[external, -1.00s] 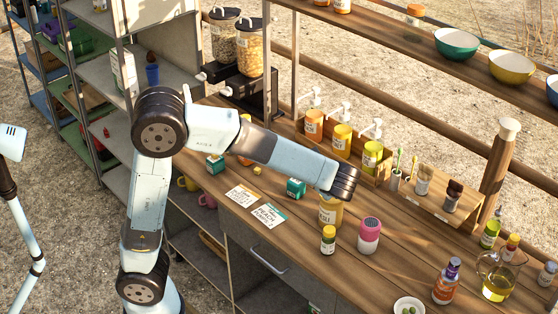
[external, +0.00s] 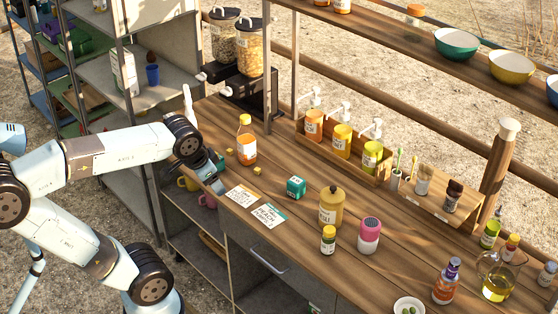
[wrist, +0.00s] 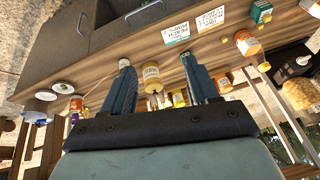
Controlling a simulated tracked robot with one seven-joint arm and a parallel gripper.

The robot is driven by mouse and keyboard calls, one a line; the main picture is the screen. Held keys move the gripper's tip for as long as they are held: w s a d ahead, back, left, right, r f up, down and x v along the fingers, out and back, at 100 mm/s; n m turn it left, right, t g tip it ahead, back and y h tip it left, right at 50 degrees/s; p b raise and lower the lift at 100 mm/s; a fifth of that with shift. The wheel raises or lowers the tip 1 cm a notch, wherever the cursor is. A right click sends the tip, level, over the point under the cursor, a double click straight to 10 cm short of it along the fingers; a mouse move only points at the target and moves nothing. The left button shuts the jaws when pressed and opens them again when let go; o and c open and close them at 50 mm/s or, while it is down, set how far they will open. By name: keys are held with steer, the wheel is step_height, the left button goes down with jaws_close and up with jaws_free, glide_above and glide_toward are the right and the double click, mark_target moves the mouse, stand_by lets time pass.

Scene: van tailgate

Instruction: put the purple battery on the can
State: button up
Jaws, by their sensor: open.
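I cannot make out a purple battery for certain in either view. A yellow canister (external: 331,207) with a pale label and a knobbed lid stands upright on the counter; I cannot tell if it is the can. It also shows between my fingers in the wrist view (wrist: 152,78), well beyond them. My gripper (wrist: 155,60) is open, with both blue-grey fingers spread and nothing between them. In the external view my gripper (external: 212,176) hangs at the counter's left front edge, partly hidden by my wrist, left of the two printed cards.
Two cards (external: 268,215), a teal box (external: 296,187), small yellow cubes (external: 257,171) and an orange bottle (external: 246,140) are nearby. Pump bottles fill a wooden rack (external: 300,130) behind.

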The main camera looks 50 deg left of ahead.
steer(key=s+n, duration=0.2)
steer(key=s, duration=0.1)
steer(key=shift+s+f+t+h, duration=0.2)
steer(key=shift+t+h, duration=0.1)
steer(key=shift+t, duration=0.1)
